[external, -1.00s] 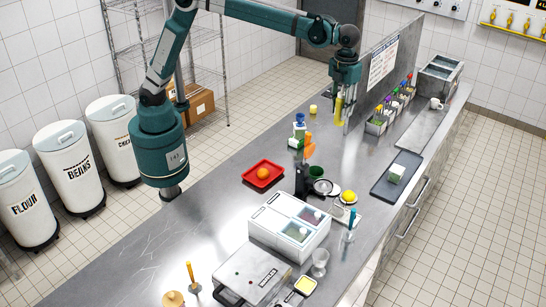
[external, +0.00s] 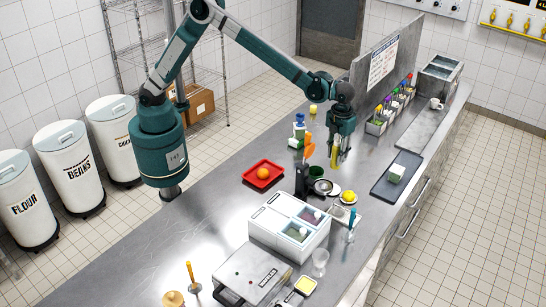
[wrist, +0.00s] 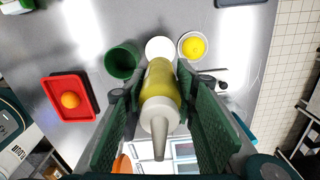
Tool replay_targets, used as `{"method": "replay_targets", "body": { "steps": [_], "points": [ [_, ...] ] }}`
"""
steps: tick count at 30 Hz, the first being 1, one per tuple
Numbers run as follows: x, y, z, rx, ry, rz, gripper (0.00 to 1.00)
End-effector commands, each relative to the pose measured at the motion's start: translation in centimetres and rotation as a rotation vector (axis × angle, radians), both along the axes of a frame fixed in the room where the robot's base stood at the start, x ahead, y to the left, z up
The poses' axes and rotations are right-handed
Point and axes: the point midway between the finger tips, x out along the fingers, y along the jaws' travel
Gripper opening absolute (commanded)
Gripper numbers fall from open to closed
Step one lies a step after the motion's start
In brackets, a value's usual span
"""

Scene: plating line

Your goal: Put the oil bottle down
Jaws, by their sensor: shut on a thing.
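The oil bottle (wrist: 163,90), yellow with a pale nozzle, is between the green finger pads of my gripper (wrist: 160,118) in the wrist view. My gripper is shut on it. In the external view the bottle (external: 335,157) hangs below my gripper (external: 340,150), nozzle up, above the steel counter (external: 225,205). It is close behind the green cup and the small plates. I cannot tell how far its base is from the counter.
A green cup (wrist: 122,62), a white plate (wrist: 160,48) and a bowl with a yellow item (wrist: 193,46) stand close by. A red tray (external: 263,174) is to the left, a dark tray (external: 397,175) to the right. Clear counter lies between the bottle and the dark tray.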

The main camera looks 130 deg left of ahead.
Motion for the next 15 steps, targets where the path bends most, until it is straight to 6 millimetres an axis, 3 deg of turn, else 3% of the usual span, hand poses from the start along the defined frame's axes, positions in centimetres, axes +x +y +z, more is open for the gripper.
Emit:
{"method": "replay_targets", "body": {
  "steps": [6, 15],
  "points": [
    [0.0, 0.0, -3.0, 0.0, 0.0, 0.0, 0.14],
    [0.0, 0.0, -3.4, 0.0, 0.0, 0.0, 0.14]
  ]
}}
